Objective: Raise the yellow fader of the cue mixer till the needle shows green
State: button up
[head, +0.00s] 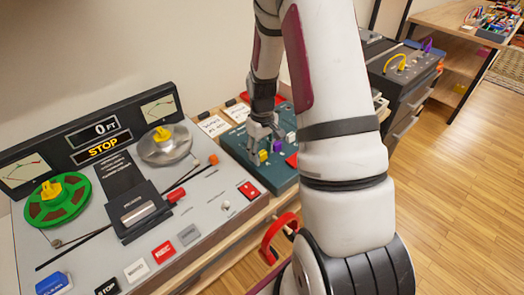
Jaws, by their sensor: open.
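A teal panel (243,146), which looks like the cue mixer, stands to the right of the tape machine. My gripper (266,141) is open and points down over the panel, close to the yellow cap. I cannot tell whether its fingers touch the cap. My arm hides the right part of the panel, and no needle of the mixer is in sight.
The grey tape machine (215,190) with a green reel (58,198) and two needle meters fills the left. White labels (214,125) lie behind the teal panel. A dark case (403,75) stands at right. The wooden floor (455,200) is clear.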

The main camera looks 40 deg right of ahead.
jog(key=shift+c, duration=0.2)
grip_shut()
jog(key=w+b, duration=0.2)
jog(key=w, duration=0.3)
jog(key=shift+a, duration=0.1)
jog(key=shift+o, duration=0.2)
grip_release()
